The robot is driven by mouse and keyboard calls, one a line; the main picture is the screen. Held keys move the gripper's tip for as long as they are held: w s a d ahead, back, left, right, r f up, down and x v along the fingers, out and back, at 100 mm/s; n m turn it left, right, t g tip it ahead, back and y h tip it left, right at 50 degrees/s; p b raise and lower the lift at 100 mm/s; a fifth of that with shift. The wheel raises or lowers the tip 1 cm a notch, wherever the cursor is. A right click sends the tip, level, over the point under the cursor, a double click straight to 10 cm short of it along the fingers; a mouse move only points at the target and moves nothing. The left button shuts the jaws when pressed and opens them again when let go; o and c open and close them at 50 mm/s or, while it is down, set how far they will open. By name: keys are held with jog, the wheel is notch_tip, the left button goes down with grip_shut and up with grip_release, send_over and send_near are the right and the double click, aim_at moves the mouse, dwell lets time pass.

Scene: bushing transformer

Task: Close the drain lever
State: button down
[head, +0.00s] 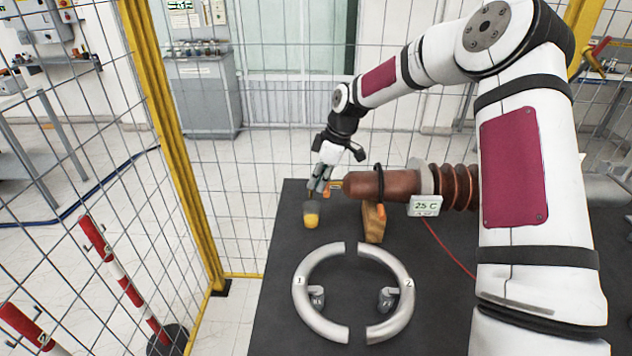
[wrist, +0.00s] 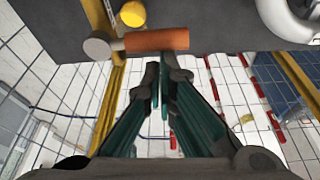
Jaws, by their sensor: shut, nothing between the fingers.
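The drain lever shows in the wrist view as an orange handle (wrist: 157,39) with a round grey end at its left. In the head view a small orange part (head: 327,190) shows beside my gripper, at the left tip of the brown bushing (head: 375,185). My gripper (head: 318,190) is shut and empty, pointing down by that tip. In the wrist view its fingertips (wrist: 163,72) lie just below the orange handle in the picture; I cannot tell whether they touch it.
Two grey half rings (head: 303,300) lie on the dark table (head: 275,290) in front. Mesh fencing with yellow posts (head: 175,150) surrounds the table.

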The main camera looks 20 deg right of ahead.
jog(key=shift+d+f, duration=0.15)
jog(key=shift+d, duration=0.15)
